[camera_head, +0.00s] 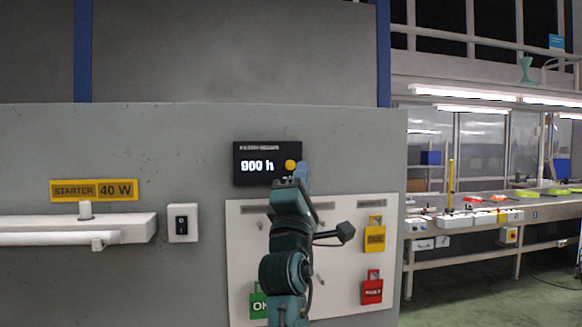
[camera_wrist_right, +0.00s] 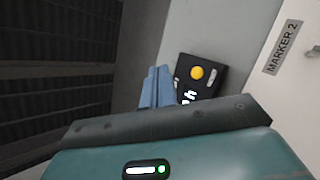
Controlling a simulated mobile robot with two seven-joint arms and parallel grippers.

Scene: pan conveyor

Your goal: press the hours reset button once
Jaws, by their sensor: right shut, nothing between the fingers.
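A black hours meter (camera_head: 255,163) on the grey wall panel reads "900 h" in white digits. Its round yellow-orange button (camera_head: 290,164) sits at the right side of the display. In the right wrist view the button (camera_wrist_right: 197,73) and part of the black meter (camera_wrist_right: 207,84) show just beyond the fingers. My right gripper (camera_head: 302,176) is shut and empty, its blue fingertips close beside the button at its lower right. In the wrist view the blue fingers (camera_wrist_right: 157,87) lie left of the button; I cannot tell whether they touch the meter. My left gripper is not in view.
Below the meter a white board (camera_head: 338,275) holds yellow and red tags and a green tag. A black rocker switch (camera_head: 182,223), a "STARTER 40 W" label (camera_head: 94,190) and a lamp fitting (camera_head: 75,229) are at left. A conveyor bench (camera_head: 480,209) stands at right.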

